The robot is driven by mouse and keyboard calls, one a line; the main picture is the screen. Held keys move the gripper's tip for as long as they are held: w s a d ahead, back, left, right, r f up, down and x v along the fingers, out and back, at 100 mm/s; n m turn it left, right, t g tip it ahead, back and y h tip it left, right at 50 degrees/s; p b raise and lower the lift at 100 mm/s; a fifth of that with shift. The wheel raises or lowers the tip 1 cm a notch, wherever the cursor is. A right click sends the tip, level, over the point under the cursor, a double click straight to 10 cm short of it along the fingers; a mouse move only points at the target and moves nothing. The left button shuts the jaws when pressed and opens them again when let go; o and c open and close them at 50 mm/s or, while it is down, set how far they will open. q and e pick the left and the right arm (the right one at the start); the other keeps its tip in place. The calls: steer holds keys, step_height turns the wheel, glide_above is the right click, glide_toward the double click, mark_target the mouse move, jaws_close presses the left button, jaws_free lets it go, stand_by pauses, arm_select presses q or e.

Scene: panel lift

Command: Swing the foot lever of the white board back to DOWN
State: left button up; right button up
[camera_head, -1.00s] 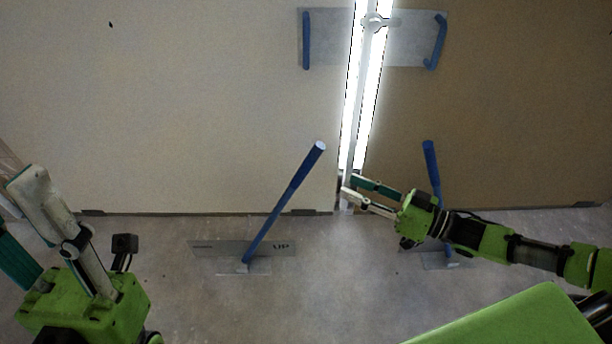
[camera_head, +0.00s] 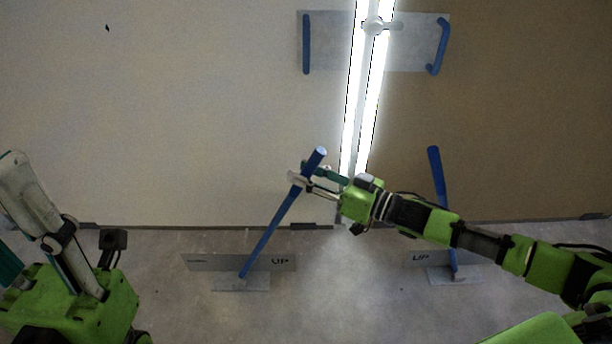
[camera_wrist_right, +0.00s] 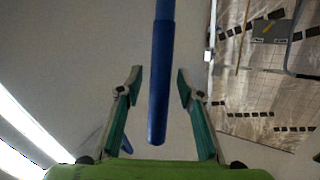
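The white board (camera_head: 150,120) stands at the left in the head view. Its blue foot lever (camera_head: 266,240) rises from a floor plate (camera_head: 240,283) and leans to the right, toward the UP mark on the grey label strip (camera_head: 215,262). My right gripper (camera_head: 302,178) is at the upper part of this lever. In the right wrist view the lever (camera_wrist_right: 161,70) stands between the two spread fingers of the right gripper (camera_wrist_right: 158,85), with gaps on both sides. My left gripper (camera_head: 10,215) is at the left edge, its fingertips not clearly seen.
A brown board (camera_head: 500,120) stands at the right with its own blue lever (camera_head: 437,175) and a label strip reading UP (camera_head: 430,258). Bright light tubes (camera_head: 368,100) run between the boards. A plate with blue handles (camera_head: 335,45) spans the gap. The floor between the levers is clear.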

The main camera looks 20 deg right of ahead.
jaws_close()
